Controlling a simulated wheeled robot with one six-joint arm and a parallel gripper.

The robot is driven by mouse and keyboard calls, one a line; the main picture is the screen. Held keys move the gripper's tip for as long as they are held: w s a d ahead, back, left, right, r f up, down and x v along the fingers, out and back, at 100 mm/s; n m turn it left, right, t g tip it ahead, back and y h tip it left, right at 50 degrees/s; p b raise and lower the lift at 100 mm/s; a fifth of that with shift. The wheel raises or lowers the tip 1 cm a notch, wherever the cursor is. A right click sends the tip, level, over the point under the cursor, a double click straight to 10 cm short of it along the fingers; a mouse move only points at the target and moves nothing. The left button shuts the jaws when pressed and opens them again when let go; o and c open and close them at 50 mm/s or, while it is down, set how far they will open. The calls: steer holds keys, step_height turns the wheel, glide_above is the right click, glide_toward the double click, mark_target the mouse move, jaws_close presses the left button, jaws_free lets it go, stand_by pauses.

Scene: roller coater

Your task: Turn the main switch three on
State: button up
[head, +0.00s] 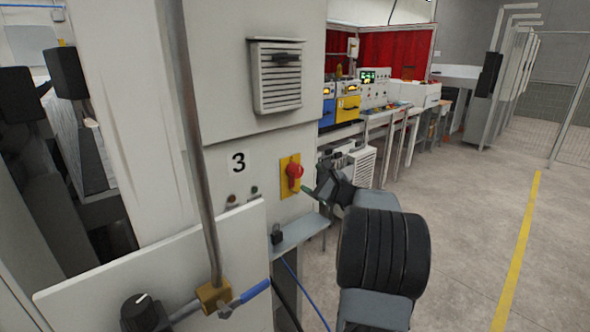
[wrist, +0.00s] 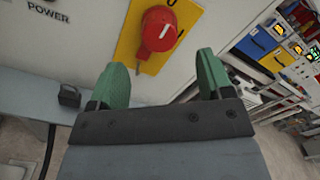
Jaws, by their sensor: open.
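My gripper (head: 310,190) is just right of the knob in the head view. In the wrist view my gripper (wrist: 158,75) has its two green fingers spread wide with nothing between them. The fingers appear apart from the knob. The plate's position markings are only partly visible.
A grey ledge (head: 300,232) with a small black object (head: 277,236) juts out below the switch. A vertical pipe with a brass valve (head: 214,296) and blue handle stands at front left. Benches with blue and yellow units (head: 347,104) line the back. Open floor lies to the right.

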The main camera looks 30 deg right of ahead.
mark_target(300, 173)
steer(key=w, duration=0.2)
steer(key=w+p, duration=0.1)
steer(key=w, duration=0.2)
steer(key=w+a, duration=0.1)
steer(key=w, duration=0.2)
steer(key=shift+a+p, duration=0.1)
steer(key=shift+p, duration=0.3)
steer(key=c, duration=0.9)
